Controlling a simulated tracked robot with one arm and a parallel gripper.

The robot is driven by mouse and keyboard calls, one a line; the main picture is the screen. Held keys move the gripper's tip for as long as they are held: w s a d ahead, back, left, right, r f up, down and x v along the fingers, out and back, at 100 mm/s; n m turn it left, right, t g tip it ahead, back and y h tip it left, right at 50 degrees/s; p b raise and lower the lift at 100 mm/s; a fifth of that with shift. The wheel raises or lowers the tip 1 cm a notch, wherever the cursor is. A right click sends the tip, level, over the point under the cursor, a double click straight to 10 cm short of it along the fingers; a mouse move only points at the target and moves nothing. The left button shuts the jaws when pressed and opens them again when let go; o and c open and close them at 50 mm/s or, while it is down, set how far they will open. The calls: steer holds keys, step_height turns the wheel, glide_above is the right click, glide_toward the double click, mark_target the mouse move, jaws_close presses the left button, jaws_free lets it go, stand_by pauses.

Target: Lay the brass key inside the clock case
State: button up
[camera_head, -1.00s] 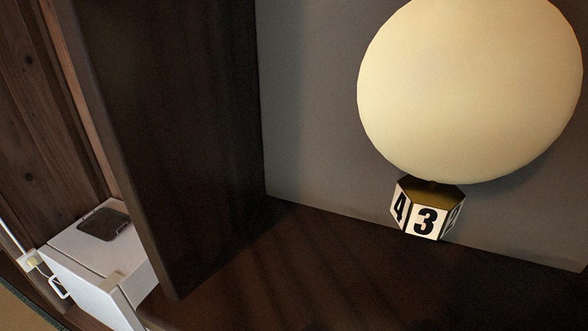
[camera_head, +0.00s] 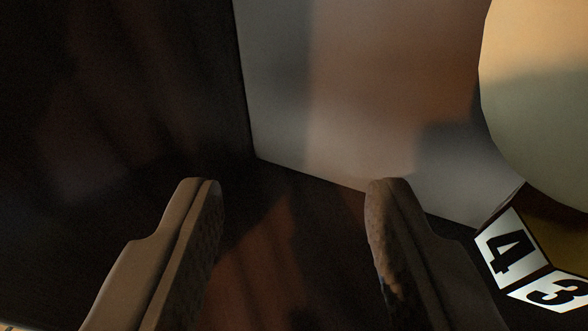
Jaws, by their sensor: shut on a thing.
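The clock case (camera_head: 110,90) fills the view: a dark wooden side wall on the left, a pale back panel (camera_head: 350,90) and a dark floor. A large round cream disc, likely the pendulum bob (camera_head: 540,110), shows at the right edge, with a block numbered 4 and 3 (camera_head: 520,265) below it. My gripper (camera_head: 292,190) reaches in low over the case floor, left of the numbered block. Its two fingers stand apart, and what they hold does not show between the visible fingertips. I do not see the brass key.
The case's inner corner (camera_head: 252,158) lies just beyond the fingertips. The floor around the fingers looks clear but very dark. The bob and numbered block stand close to the right finger. The left wall bounds the room on that side.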

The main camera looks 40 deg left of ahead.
steer(key=shift+w+a+r, duration=0.1)
steer(key=shift+w+a, duration=0.4)
steer(key=shift+w, duration=0.25)
steer(key=shift+f+p, duration=0.35)
steer(key=shift+f, duration=0.4)
steer(key=shift+f, duration=0.2)
steer(key=o, duration=0.7)
steer(key=shift+r, duration=0.1)
steer(key=shift+s+r, duration=0.1)
steer(key=shift+r, duration=0.05)
steer(key=shift+b+v, duration=0.9)
steer(key=shift+v, duration=5.05)
